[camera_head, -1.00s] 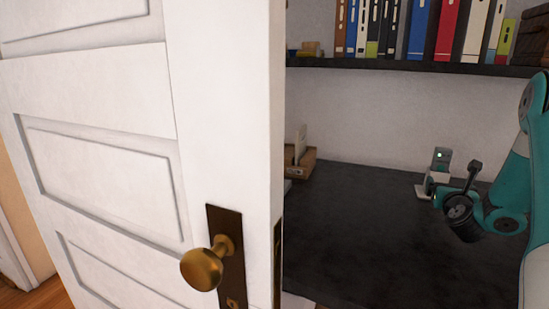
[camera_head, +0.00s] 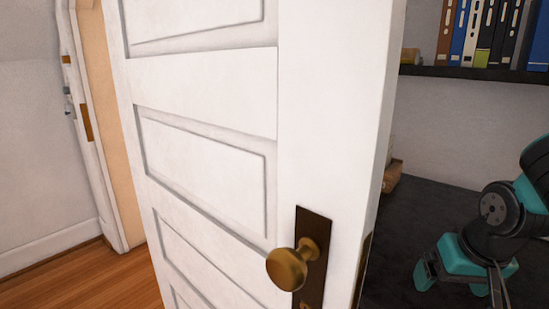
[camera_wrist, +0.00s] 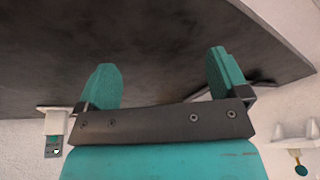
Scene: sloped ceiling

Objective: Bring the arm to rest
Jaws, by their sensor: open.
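My gripper (camera_wrist: 162,68) shows in the wrist view with its two teal fingers spread wide apart. Nothing is between them; a dark flat surface (camera_wrist: 150,30) fills the view beyond. In the head view my arm, teal and black, is bent at the lower right, in front of the dark desk top (camera_head: 412,215).
A white panelled door (camera_head: 330,110) with a brass knob (camera_head: 288,268) stands between the wood floor (camera_head: 122,282) and the desk. A shelf (camera_head: 470,73) with binders (camera_head: 472,30) hangs above the desk. A white device (camera_wrist: 55,125) shows left in the wrist view.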

